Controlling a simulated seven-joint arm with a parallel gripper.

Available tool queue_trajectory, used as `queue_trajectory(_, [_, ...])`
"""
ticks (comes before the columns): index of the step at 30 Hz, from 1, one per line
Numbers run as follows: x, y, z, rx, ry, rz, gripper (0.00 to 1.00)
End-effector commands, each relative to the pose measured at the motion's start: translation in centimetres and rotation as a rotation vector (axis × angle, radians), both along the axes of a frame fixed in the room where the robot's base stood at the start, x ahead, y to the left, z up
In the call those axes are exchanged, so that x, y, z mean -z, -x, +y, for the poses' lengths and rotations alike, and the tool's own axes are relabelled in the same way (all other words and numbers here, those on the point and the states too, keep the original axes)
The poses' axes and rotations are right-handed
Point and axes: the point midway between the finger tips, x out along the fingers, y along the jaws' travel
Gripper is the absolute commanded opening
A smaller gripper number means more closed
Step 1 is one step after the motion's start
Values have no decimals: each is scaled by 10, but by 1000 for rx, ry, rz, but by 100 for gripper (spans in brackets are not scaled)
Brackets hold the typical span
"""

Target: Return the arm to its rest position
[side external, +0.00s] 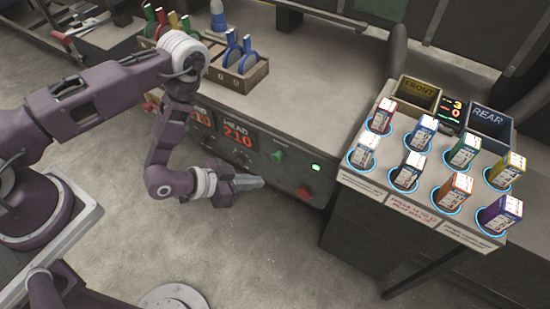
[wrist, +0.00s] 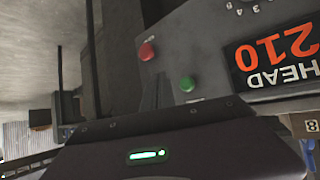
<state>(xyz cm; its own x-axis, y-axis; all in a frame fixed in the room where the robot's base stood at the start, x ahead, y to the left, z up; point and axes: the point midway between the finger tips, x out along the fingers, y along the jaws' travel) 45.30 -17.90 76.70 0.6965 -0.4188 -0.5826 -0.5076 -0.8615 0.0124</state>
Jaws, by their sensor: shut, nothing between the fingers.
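My purple arm reaches from the left in the side external view. My gripper (side external: 260,183) is in front of the machine's control panel (side external: 248,150), its fingers pointing right, shut and empty. In the wrist view the dark gripper body fills the bottom, with a small green light on it. A red button (side external: 303,193) and a green knob (side external: 278,156) are on the panel near the fingers; the wrist view also shows the red button (wrist: 147,50) and green knob (wrist: 187,84). I cannot tell whether the fingers touch the panel.
A display reading HEAD 210 (side external: 237,134) is on the panel. A wooden box (side external: 240,85) with blue-handled tools stands on the bench. At right, a stand (side external: 365,185) holds several coloured boxes in ringed spots, with FRONT (side external: 419,90) and REAR (side external: 490,125) bins behind. Open floor lies below my gripper.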

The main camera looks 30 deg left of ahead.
Motion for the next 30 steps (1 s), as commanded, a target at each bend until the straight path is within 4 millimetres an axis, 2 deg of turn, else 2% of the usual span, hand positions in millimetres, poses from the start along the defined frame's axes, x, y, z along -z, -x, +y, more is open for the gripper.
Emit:
queue_trajectory(16, [0,-1,0,0,0,0,0])
queue_trajectory(19, [-13,-15,1,-4,-15,-1,0])
queue_trajectory(20, [-22,-23,2,-6,-26,1,0])
queue_trajectory(22, [-51,-48,8,-22,-62,11,0])
queue_trajectory(25, [-108,-76,25,-66,-123,44,0])
queue_trajectory(28, [-172,-85,49,-131,-174,88,0])
queue_trajectory(30, [-218,-78,67,-187,-199,124,0])
